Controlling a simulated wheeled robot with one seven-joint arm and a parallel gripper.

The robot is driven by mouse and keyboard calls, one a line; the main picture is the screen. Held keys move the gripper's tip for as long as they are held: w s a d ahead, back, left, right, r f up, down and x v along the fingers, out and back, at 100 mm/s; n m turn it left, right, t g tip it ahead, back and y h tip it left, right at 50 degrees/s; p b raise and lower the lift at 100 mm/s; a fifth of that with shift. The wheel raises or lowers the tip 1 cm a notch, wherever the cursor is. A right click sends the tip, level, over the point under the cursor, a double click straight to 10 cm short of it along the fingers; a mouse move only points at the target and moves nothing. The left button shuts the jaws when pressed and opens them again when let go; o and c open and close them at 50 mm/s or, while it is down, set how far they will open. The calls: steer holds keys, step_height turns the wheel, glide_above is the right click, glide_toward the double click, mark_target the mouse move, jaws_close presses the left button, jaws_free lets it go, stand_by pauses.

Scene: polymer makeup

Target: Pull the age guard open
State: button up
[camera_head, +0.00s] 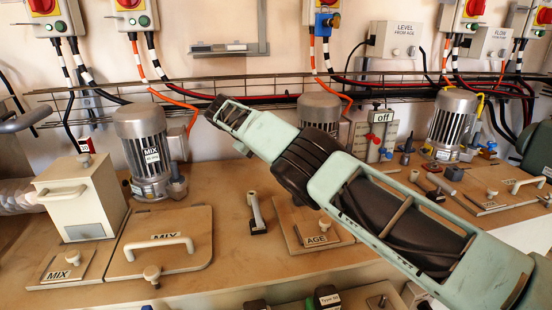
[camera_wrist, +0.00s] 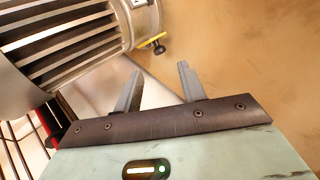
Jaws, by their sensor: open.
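The AGE panel (camera_head: 306,238) is a flat wooden plate on the bench in the middle of the head view. It bears an AGE label and a small knob (camera_head: 324,223). My arm crosses above it and hides part of its right and upper side, so I cannot tell how its edges sit. My gripper (camera_wrist: 160,68) shows in the wrist view with two grey fingers spread apart and nothing between them. In the head view the arm's far end reaches up and left, clear of the AGE panel. The panel is not recognisable in the wrist view.
A ribbed motor (camera_wrist: 70,40) is close to my gripper in the wrist view. A MIX motor (camera_head: 144,150) and MIX lid (camera_head: 190,222) with a handle stand to the left. A loose-looking lever (camera_head: 256,212) stands left of the AGE panel. A wire cable tray (camera_head: 190,90) runs behind.

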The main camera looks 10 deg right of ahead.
steer(key=p+v, duration=0.8)
steer(key=v, duration=0.2)
steer(key=shift+a+r+p, duration=0.2)
steer(key=shift+r+p, duration=0.05)
steer(key=shift+p, duration=0.1)
steer(key=shift+s+f, duration=0.15)
